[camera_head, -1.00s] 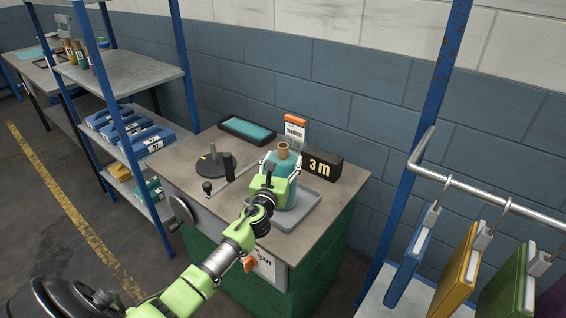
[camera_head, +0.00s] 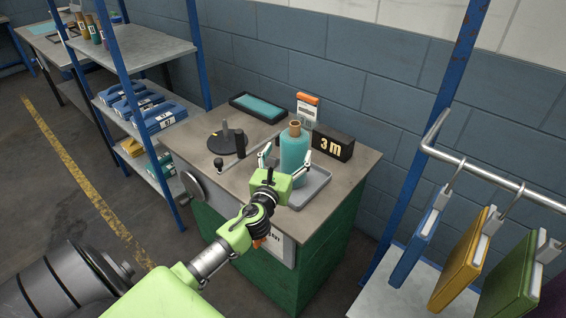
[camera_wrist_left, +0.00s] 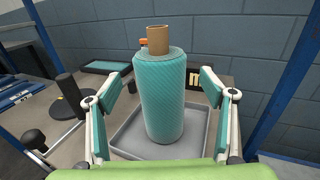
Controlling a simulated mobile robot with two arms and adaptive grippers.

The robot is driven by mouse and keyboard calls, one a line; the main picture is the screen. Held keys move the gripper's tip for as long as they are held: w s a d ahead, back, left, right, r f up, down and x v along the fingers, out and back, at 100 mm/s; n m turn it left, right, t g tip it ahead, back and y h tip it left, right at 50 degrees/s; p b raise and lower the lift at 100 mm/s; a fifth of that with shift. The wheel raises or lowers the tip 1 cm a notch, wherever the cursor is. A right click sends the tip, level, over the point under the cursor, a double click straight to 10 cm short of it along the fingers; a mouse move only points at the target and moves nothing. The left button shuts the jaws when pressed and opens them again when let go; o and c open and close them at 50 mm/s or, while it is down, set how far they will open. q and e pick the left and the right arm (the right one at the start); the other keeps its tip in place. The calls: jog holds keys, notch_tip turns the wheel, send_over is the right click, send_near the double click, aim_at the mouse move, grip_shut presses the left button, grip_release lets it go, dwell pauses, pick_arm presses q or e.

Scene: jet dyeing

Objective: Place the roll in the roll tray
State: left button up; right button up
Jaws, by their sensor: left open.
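The roll (camera_head: 294,153) is teal fabric on a brown core and stands upright in the grey roll tray (camera_head: 317,190) on the workbench. In the left wrist view the roll (camera_wrist_left: 160,95) stands on the tray floor (camera_wrist_left: 198,140), with the tray's rim around it. My left gripper (camera_head: 285,160) is open, with its fingers on the near side of the roll. In the left wrist view the fingers (camera_wrist_left: 163,95) are spread to either side of the roll, with gaps visible between them and it. My right gripper is not in view.
A black 3m display (camera_head: 333,144) and an orange-white box (camera_head: 307,108) stand behind the tray. A teal pad in a dark tray (camera_head: 258,107) and a black disc device (camera_head: 228,142) are to the left. Hanging swatches (camera_head: 464,262) and a rail are at the right.

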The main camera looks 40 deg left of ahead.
pick_arm(q)
jog(key=shift+v, duration=2.3)
